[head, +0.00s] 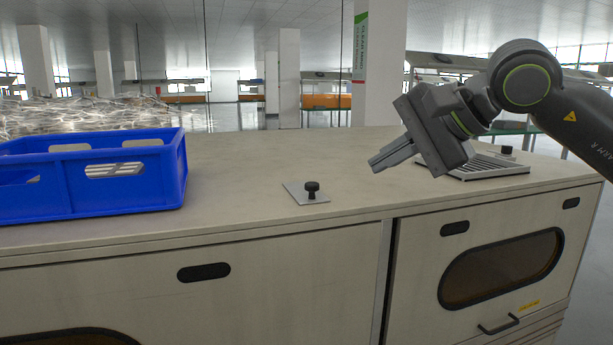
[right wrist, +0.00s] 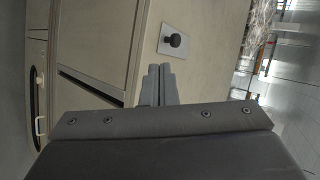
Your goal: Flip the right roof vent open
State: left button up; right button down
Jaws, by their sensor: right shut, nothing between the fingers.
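The right roof vent (head: 503,168) is a pale slatted panel lying on the cabinet top at the right in the head view, partly hidden behind my right gripper and wrist. It looks flat, but I cannot tell exactly how its flap sits. A black knob (head: 507,151) stands at its far side. My right gripper (head: 378,163) is shut and empty, above the cabinet top to the left of the vent, pointing left and down. Its closed fingers (right wrist: 158,86) also show in the right wrist view, where the vent is not seen. My left gripper is not in view.
A small metal plate with a black knob (head: 312,189) sits mid-top; the knob also shows in the right wrist view (right wrist: 175,40). A blue crate (head: 100,195) stands at the left. The cabinet top (head: 240,165) between crate and plate is clear. Cabinet doors (head: 420,250) face front.

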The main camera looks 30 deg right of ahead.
jog(key=shift+w+d+r+p+x, duration=0.15)
jog(key=shift+p+x, duration=1.15)
jog(key=shift+x, duration=0.5)
jog(key=shift+w+d+r+p+x, duration=0.2)
jog(key=shift+p+x, duration=1.1)
jog(key=shift+x, duration=0.55)
jog(key=shift+w+d+r+p+x, duration=0.1)
jog(key=shift+w+r+p+x, duration=0.05)
jog(key=shift+p+x, duration=1.4)
jog(key=shift+w+a+f, duration=0.1)
jog(key=shift+w+f, duration=0.1)
jog(key=shift+w, duration=0.35)
jog(key=shift+w+a+f, duration=0.15)
jog(key=shift+w+f, duration=0.05)
jog(key=shift+w, duration=0.3)
jog(key=shift+h, duration=0.3)
